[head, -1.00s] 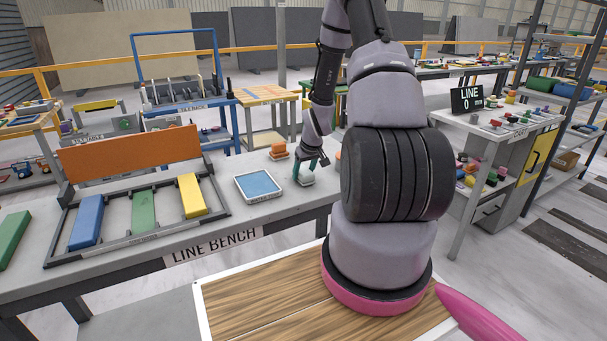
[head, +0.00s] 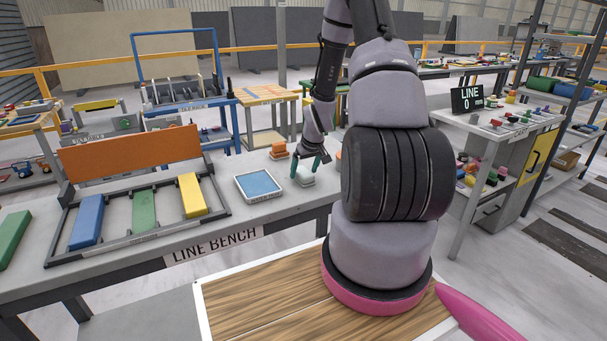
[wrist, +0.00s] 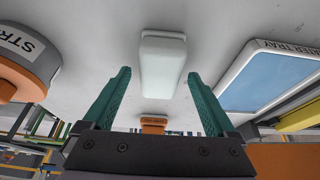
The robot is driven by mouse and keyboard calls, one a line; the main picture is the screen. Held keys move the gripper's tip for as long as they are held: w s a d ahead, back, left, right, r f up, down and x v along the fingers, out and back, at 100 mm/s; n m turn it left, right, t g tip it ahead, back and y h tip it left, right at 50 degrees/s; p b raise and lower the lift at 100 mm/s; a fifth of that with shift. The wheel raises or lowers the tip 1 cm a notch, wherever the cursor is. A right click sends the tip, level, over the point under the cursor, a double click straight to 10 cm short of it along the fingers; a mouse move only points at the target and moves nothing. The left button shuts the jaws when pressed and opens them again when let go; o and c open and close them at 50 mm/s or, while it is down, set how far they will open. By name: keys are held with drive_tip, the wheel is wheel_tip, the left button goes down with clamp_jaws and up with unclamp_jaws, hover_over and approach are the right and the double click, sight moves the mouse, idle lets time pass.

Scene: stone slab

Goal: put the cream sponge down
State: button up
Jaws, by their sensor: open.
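The cream sponge (head: 305,174) is a pale block resting on a low whitish base on the bench, right of the water tray (head: 240,190). It also shows in the wrist view (wrist: 163,70), upright and centred between my fingers. My gripper (head: 306,167) has teal fingers spread either side of the sponge. In the wrist view, my gripper (wrist: 158,74) shows a clear gap on both sides, and neither finger touches the sponge. The water tray, with its blue inside, also shows right of my gripper in the wrist view (wrist: 243,58).
An orange block (head: 278,148) on a base stands behind the tray. Another orange piece (head: 338,155) is partly hidden by my arm. A rack (head: 150,232) with blue, green and yellow bars fills the bench's left. Bare bench lies around the sponge.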

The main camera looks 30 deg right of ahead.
drive_tip(key=s+a+r+m, duration=0.15)
drive_tip(key=s+r, duration=0.25)
drive_tip(key=r, duration=0.6)
drive_tip(key=s+a+r+t, duration=0.1)
drive_tip(key=s+a+r, duration=0.2)
drive_tip(key=r, duration=0.7)
drive_tip(key=s+a+r+m, duration=0.1)
drive_tip(key=s+a+r, duration=0.25)
drive_tip(key=r, duration=0.65)
drive_tip(key=s+a+r+m+y, duration=0.1)
drive_tip(key=s+a+r, duration=0.2)
drive_tip(key=s+r, duration=0.2)
drive_tip(key=s+a+r+m+t+y, duration=0.1)
drive_tip(key=s+a+r, duration=0.3)
drive_tip(key=s, duration=0.6)
wheel_tip(320, 180, up, 3)
drive_tip(key=shift+s+a+f+t, duration=0.2)
drive_tip(key=shift+s+a+t, duration=0.1)
drive_tip(key=shift+s, duration=0.1)
